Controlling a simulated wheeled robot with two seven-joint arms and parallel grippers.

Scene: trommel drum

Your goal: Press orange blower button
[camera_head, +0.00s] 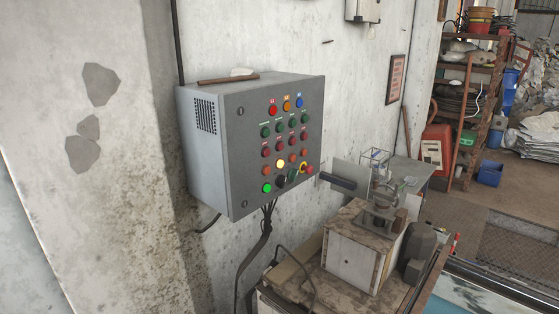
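A grey control box (235,150) hangs on the white wall, its front turned toward the right. Its top row has a red lamp (272,110), an orange lamp (287,105) and a blue lamp (299,102). Rows of green and red buttons sit below. Lower down are an orange button (266,171), a brightly lit yellowish button (280,164) and another orange button (292,158). The labels are too small to read, so I cannot tell which is the blower button. Neither of my grippers is in view.
A red and yellow knob (308,169) and a lit green button (267,188) are in the box's bottom row. Cables hang below it. A cluttered workbench with a wooden box (352,262) stands at lower right. Shelves (470,95) stand behind. Space before the panel looks clear.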

